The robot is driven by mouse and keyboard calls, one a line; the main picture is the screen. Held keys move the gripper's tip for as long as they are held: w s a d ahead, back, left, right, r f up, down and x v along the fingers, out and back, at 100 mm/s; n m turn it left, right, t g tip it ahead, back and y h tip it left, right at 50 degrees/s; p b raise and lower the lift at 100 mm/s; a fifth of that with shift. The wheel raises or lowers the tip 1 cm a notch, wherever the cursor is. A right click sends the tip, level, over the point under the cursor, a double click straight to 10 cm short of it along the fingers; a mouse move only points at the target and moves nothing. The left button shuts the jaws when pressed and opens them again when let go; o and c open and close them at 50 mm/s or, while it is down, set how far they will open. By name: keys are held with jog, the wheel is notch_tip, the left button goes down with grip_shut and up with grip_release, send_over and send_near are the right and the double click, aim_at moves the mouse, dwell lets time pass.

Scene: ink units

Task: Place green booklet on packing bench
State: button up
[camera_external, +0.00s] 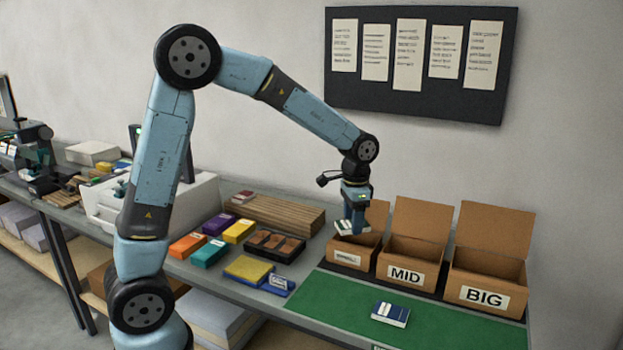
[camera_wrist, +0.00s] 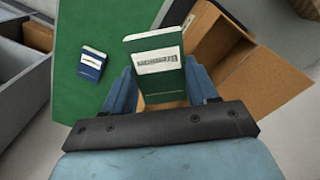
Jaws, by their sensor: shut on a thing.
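The green booklet (camera_wrist: 150,44) with a white label is held between the fingers of my gripper (camera_wrist: 164,90) in the wrist view. In the external view, my gripper (camera_external: 354,217) is shut on the booklet (camera_external: 347,228), whose pale page edges show. It is at the leftmost, smallest cardboard box (camera_external: 352,258), over or just at its opening; I cannot tell how far it is inside. The packing bench (camera_external: 262,296) has a green mat (camera_external: 450,335) in front of the boxes.
A blue booklet (camera_external: 390,314) lies on the mat and also shows in the wrist view (camera_wrist: 91,64). Boxes marked MID (camera_external: 412,262) and BIG (camera_external: 487,278) stand to the right. Coloured boxes and a dark tray (camera_external: 275,246) are at left. Much of the mat is clear.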

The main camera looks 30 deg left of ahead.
jog(key=s+d+f+m, duration=0.3)
jog(key=s+d+m, duration=0.5)
jog(key=s+d, duration=1.3)
send_over(463, 338)
jog(key=a, duration=0.1)
jog(key=f, duration=0.8)
jog(key=shift+s+f, duration=0.15)
jog(key=shift+s, duration=0.25)
jog(key=shift+w+d+f, duration=0.4)
jog(key=shift+d+f, duration=0.1)
jog(key=shift+f, duration=1.75)
jog(key=shift+f, duration=0.1)
jog(key=o, duration=1.1)
jog(key=shift+c, duration=0.2)
